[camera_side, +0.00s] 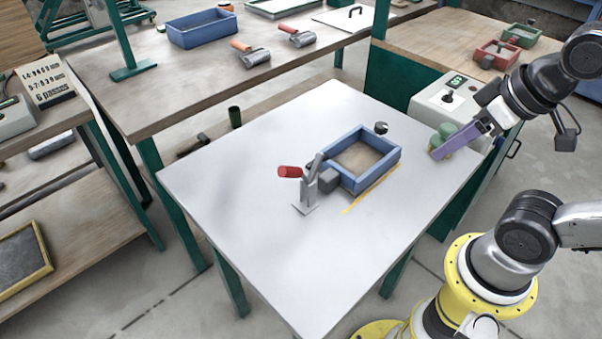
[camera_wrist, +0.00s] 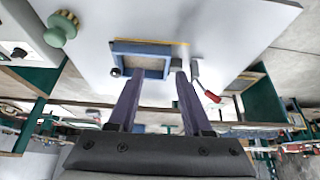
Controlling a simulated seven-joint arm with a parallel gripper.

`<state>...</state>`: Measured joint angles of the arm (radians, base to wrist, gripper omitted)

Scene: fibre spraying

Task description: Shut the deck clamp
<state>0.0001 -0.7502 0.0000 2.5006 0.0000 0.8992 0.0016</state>
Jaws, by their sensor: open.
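The deck clamp (camera_side: 306,190) stands on the white table at the left side of a blue frame (camera_side: 388,163). Its red handle (camera_side: 290,171) sticks out to the left, raised above the tabletop. A grey block of the clamp is beside the frame's near left wall; whether it touches is unclear. In the wrist view the red handle (camera_wrist: 211,96) is right of the frame (camera_wrist: 142,48). My gripper (camera_side: 437,153), with purple fingers, is at the table's right side, well apart from the clamp. In the wrist view its fingers (camera_wrist: 160,74) are apart with nothing held between them.
A green knobbed piece (camera_side: 441,134) stands close to my gripper, by a grey control box (camera_side: 446,101). A small dark ball (camera_side: 381,128) is behind the frame. A yellow line (camera_side: 370,189) runs along the frame's near right side. The table's left part is clear.

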